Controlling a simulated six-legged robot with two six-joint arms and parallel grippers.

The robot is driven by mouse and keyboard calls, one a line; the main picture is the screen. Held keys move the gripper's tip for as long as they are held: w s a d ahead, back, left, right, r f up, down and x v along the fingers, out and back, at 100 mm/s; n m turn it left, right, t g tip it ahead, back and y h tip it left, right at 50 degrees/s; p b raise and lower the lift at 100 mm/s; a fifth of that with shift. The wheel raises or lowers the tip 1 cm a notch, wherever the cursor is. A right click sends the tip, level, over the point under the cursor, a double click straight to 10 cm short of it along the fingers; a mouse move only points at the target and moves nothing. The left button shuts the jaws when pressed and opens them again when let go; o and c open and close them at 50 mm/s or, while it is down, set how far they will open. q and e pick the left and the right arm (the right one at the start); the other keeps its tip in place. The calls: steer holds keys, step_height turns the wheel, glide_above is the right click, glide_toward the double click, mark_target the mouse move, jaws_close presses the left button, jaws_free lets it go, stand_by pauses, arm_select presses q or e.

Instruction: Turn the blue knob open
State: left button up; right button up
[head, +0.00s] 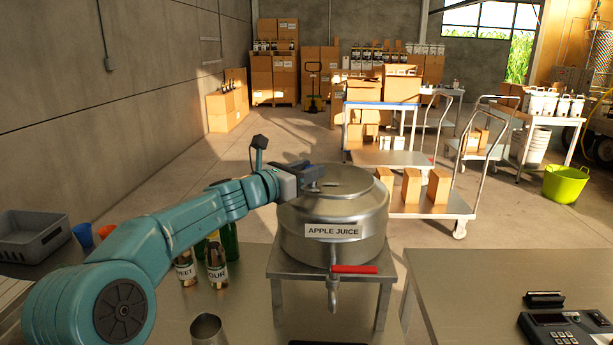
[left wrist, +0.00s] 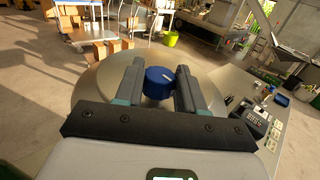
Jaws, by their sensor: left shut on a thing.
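A steel tank (head: 335,222) labelled "APPLE JUICE" stands on a small metal stand, with a red-handled tap (head: 354,269) at its front. The blue knob (left wrist: 158,84) sits on top of the tank and has a pale line on its upper face. My left gripper (head: 312,177) reaches over the left part of the tank's lid. In the left wrist view its fingers (left wrist: 158,76) stand on either side of the knob, shut on it. In the head view the gripper largely hides the knob. My right gripper is in neither view.
Bottles (head: 215,262) and a metal cup (head: 208,329) stand left of the tank, below my left arm. A grey crate (head: 33,238) is at far left. A payment terminal (head: 565,328) sits on the right table. Carts with boxes stand behind.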

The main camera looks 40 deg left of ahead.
arm_select(q)
steer(key=n+y+b, duration=0.2)
steer(key=y+b, duration=0.1)
steer(key=n+y+b, duration=0.2)
steer(key=y+b, duration=0.1)
steer(key=d+n+y+b, duration=0.1)
steer(key=y+b, duration=0.2)
steer(key=b, duration=0.1)
steer(key=shift+w+d+f+n+g, duration=0.1)
steer(key=shift+f+n+g, duration=0.1)
steer(key=shift+n+g, duration=0.2)
steer(key=shift+r+n+g+y+b, duration=0.1)
steer(key=shift+n+g+y+b, duration=0.35)
steer(key=shift+y, duration=0.35)
steer(key=shift+w+d+r+n+g+y, duration=0.1)
steer(key=shift+n+g+y, duration=0.2)
steer(key=shift+n+y, duration=0.25)
steer(key=shift+r+n+g+y, duration=0.1)
steer(key=shift+n+g+y, duration=0.25)
steer(key=shift+y, duration=0.3)
steer(key=shift+d+r+n+g+y+p, duration=0.1)
steer(key=shift+n+g+y+p, duration=0.35)
steer(key=shift+n+g+y, duration=0.45)
steer(key=shift+w+r+n+g+y+p, duration=0.1)
steer(key=shift+n+g+y+p, duration=0.6)
steer(key=shift+y, duration=0.3)
steer(key=shift+w+n+g+y+p, duration=0.1)
steer(key=shift+n+g+y+p, duration=0.9)
steer(key=shift+g+p, duration=0.25)
steer(key=shift+n+g, duration=0.35)
